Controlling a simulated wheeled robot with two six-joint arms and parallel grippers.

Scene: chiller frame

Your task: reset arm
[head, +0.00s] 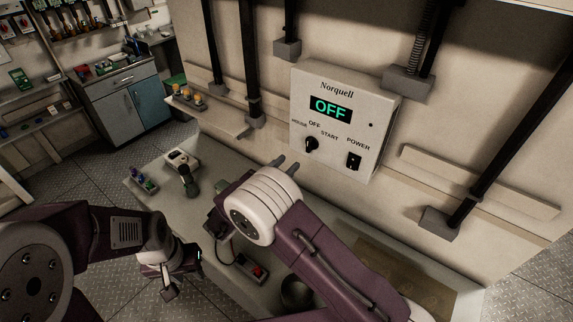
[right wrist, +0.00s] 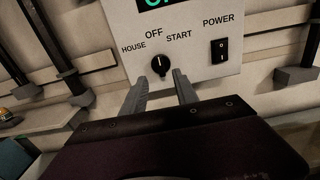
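The white Norquell control box (head: 345,120) is on the wall, and its display (head: 330,108) reads OFF in green. Its black rotary knob (head: 311,144) has its mark pointing at OFF; the knob also shows in the right wrist view (right wrist: 159,65). The black power switch (head: 354,161) sits right of it. My right gripper (head: 286,165) is just below and left of the box, fingers apart and empty; in the right wrist view its fingers (right wrist: 161,84) point up below the knob, not touching it. My left gripper (head: 170,284) hangs low at the left, its fingers unclear.
A bench (head: 215,165) runs under the box, with a handheld meter (head: 184,166), a rack of small vials (head: 144,182), a red-switch box (head: 252,268) and a dark cup (head: 296,291). A shelf with orange-capped jars (head: 188,96) is on the wall. Black pipes (head: 505,140) flank the box.

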